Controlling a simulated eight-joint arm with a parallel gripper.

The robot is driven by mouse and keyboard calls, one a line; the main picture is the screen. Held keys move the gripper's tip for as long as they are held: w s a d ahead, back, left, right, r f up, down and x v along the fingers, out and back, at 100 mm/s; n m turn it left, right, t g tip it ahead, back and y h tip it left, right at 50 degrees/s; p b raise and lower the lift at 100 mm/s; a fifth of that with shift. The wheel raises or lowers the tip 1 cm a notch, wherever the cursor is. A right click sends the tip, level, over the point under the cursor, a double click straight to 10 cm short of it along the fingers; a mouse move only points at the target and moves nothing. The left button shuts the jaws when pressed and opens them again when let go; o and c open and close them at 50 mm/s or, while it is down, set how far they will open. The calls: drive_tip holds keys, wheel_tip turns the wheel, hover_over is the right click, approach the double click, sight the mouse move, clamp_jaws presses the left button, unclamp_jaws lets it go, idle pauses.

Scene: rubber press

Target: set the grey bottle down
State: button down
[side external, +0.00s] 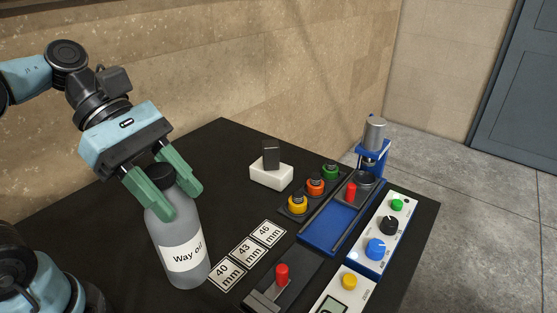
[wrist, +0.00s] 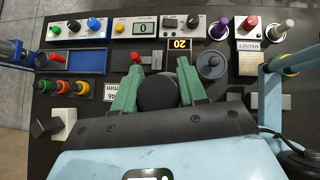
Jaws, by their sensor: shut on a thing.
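The grey bottle (side external: 170,225) has a dark cap and a white label reading "Way oil". It stands about upright, leaning slightly in the side view, over the near left part of the black table (side external: 222,137). I cannot tell whether its base touches the table. My gripper (side external: 179,203) is above it, with its green fingers shut on either side of the bottle's upper part. In the wrist view the dark round cap (wrist: 157,92) shows between the fingers of my gripper (wrist: 160,73), hiding the bottle's body.
Number plates (side external: 248,251) lie just right of the bottle. A slide with a red knob (side external: 282,274) is near them. A white block with a dark piece (side external: 271,173), coloured knobs (side external: 316,186), a blue press (side external: 373,155) and control boxes (side external: 386,235) stand farther right.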

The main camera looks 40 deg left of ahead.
sight(170, 170)
wheel_tip(170, 170, up, 2)
drive_tip(key=shift+w+a+r, duration=0.1)
drive_tip(key=shift+w+r, duration=0.25)
drive_tip(key=shift+r, duration=0.2)
drive_tip(key=w+a+r+n+t+y, duration=0.15)
drive_tip(key=w+a, duration=0.25)
drive_tip(key=w, duration=0.4)
drive_tip(key=w+a+r+n+t+h, duration=0.1)
drive_tip(key=w+a+r+n, duration=0.2)
drive_tip(key=w, duration=0.5)
drive_tip(key=w+a+f+n+t+y, duration=0.2)
drive_tip(key=w+a+f, duration=0.1)
drive_tip(key=w+a, duration=1.05)
drive_tip(key=w+a+f, duration=0.2)
drive_tip(key=a+f, duration=0.9)
drive_tip(key=shift+w+a+f, duration=0.2)
drive_tip(key=shift+a+f, duration=0.1)
drive_tip(key=shift+f, duration=0.1)
